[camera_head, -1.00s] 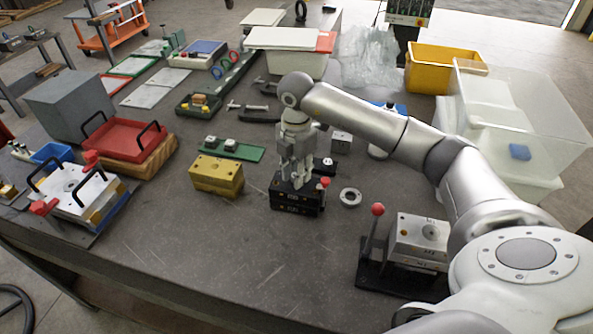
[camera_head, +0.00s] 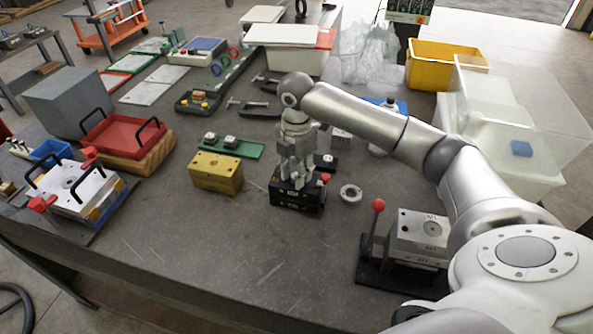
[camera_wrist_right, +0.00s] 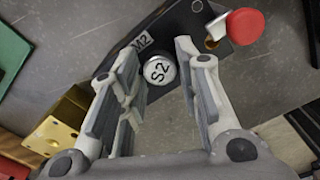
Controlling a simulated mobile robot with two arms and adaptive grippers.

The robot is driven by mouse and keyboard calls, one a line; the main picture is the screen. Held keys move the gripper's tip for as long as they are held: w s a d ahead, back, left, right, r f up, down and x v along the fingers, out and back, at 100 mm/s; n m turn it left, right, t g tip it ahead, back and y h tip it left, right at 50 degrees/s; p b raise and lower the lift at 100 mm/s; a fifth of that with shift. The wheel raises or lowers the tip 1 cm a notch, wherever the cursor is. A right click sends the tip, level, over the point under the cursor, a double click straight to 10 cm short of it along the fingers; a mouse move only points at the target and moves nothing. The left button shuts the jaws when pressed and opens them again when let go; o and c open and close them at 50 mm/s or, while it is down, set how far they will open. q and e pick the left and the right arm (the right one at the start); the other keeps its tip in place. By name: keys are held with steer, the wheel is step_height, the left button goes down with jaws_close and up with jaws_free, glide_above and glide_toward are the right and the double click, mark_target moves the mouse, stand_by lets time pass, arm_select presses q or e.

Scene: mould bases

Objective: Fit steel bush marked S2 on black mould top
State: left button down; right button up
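The steel bush marked S2 (camera_wrist_right: 160,70) shows in the right wrist view as a round silver piece with its marked face toward the camera. It stands at the black mould (camera_wrist_right: 184,38), beside the M2 label. In the head view the black mould (camera_head: 297,199) is on the table, below my right gripper (camera_head: 296,183). The right gripper's fingers (camera_wrist_right: 160,75) are on either side of the bush, with a gap between them, and look open. In the head view the fingers hide the bush. I cannot tell how deep the bush sits. My left gripper is out of view.
A red-knobbed clamp (camera_wrist_right: 244,26) is close to the right fingers. A yellow mould block (camera_head: 216,172) stands left of the black mould. A steel ring (camera_head: 350,193) lies to its right, and a steel mould block (camera_head: 420,236) with a red-knobbed lever is nearer. The table's front middle is clear.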

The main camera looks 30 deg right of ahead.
steer(key=shift+o, duration=1.2)
